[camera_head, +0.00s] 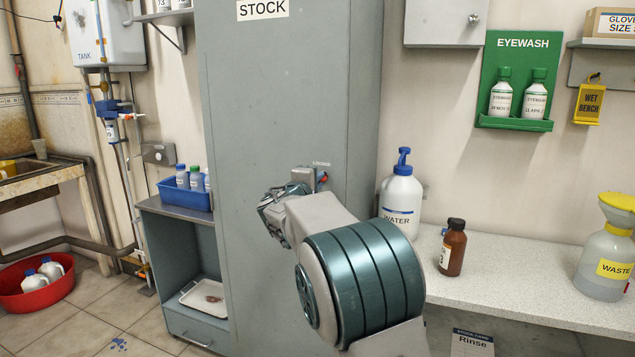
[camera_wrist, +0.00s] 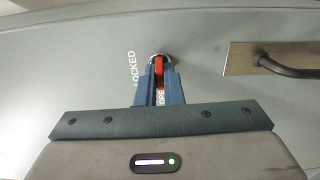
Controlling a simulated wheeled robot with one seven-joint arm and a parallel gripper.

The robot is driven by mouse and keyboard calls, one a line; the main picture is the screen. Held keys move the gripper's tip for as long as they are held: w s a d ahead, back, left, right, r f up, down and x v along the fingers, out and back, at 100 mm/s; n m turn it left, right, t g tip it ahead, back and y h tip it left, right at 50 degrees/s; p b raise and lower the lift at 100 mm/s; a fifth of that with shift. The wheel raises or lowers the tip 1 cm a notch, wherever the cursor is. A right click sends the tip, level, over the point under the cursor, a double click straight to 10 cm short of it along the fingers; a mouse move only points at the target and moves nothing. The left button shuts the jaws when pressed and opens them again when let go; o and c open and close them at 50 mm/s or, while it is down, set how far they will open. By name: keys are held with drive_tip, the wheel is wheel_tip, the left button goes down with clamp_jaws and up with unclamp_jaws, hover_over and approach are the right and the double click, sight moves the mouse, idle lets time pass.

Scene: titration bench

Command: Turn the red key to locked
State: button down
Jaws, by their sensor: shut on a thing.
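The red key (camera_wrist: 159,66) sits in a round lock on the grey STOCK cabinet (camera_head: 270,100). My gripper (camera_wrist: 159,80) is shut on the key, with a blue finger on each side of it. In the wrist view the key points down the picture, in line with the fingers, beside the partly covered OPEN label (camera_wrist: 160,98). The LOCKED label (camera_wrist: 132,75) stands to the left of the key, apart from it. In the head view a bit of the red key (camera_head: 323,179) shows below the small label, and my wrist hides much of the fingers.
A handle on a metal plate (camera_wrist: 240,59) is right of the lock in the wrist view. Right of the cabinet, a bench (camera_head: 520,290) holds a water bottle (camera_head: 402,200), a brown bottle (camera_head: 453,250) and a waste bottle (camera_head: 605,262). A blue bin (camera_head: 185,197) stands at left.

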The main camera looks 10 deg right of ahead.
drive_tip(key=shift+n, duration=0.3)
drive_tip(key=shift+n+p, duration=2.4)
drive_tip(key=shift+n, duration=6.1)
drive_tip(key=c, duration=1.6)
unclamp_jaws()
drive_tip(key=shift+o, duration=0.2)
